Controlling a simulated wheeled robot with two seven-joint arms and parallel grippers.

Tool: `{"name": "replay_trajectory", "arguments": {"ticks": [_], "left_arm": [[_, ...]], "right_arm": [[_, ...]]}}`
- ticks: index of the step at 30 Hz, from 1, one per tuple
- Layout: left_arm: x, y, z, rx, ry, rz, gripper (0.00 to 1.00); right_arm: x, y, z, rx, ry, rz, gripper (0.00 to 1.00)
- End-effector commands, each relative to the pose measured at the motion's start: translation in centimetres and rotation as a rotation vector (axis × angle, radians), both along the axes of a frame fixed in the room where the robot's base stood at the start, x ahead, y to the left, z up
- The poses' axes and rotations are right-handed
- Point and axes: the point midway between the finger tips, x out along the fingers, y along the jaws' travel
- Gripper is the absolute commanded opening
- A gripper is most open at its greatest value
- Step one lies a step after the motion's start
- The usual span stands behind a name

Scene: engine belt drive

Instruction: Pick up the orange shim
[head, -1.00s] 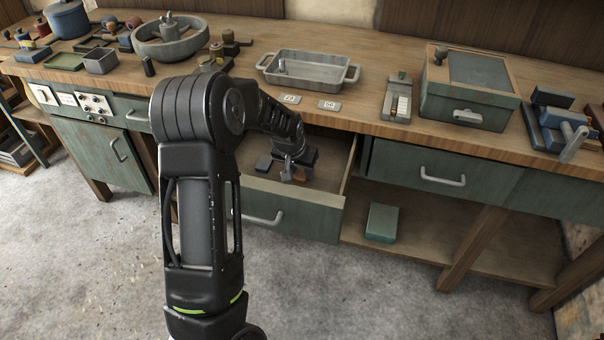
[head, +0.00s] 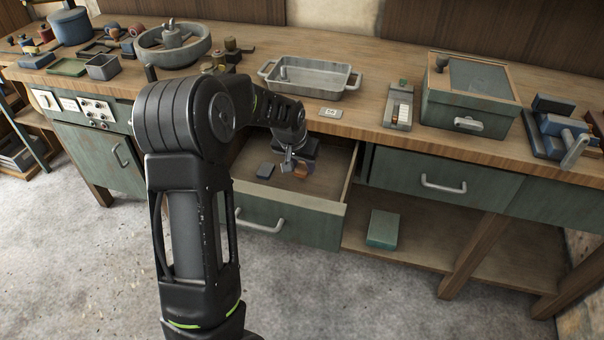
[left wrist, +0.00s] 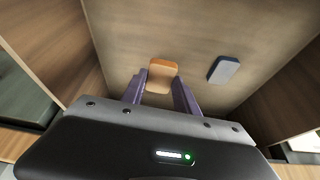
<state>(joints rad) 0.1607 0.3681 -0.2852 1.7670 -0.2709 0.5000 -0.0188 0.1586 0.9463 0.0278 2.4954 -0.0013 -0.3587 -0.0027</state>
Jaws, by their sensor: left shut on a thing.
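The orange shim (left wrist: 162,75) is a small flat block with rounded corners. My left gripper (left wrist: 160,88) is shut on it, with a purple finger on either side in the left wrist view. In the head view the shim (head: 302,169) is a small orange-brown patch at the tips of my left gripper (head: 296,165), over the open drawer (head: 285,222). I cannot tell exactly how high it is above the drawer floor. My right gripper is not in view.
A dark grey-blue block (head: 265,170) lies in the drawer, and shows in the left wrist view (left wrist: 223,69). The drawer walls stand close around the gripper. A metal tray (head: 310,78) and a green box (head: 466,90) stand on the bench above.

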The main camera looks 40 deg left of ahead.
Motion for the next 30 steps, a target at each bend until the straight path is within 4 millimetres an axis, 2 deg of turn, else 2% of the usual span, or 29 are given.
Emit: {"name": "replay_trajectory", "arguments": {"ticks": [1, 3, 9, 30], "left_arm": [[0.1, 0.0, 1.3, 0.002, -0.006, -0.001, 0.0], [0.1, 0.0, 2.6, 0.002, -0.005, -0.001, 0.0], [0.0, 0.0, 4.9, 0.001, -0.002, -0.001, 0.0], [0.0, 0.0, 5.3, 0.0, -0.001, 0.0, 0.0]], "right_arm": [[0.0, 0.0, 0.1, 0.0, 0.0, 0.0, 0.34], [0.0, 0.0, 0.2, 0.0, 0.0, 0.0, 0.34], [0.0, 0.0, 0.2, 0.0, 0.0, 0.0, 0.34], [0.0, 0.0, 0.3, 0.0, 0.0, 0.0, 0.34]]}}
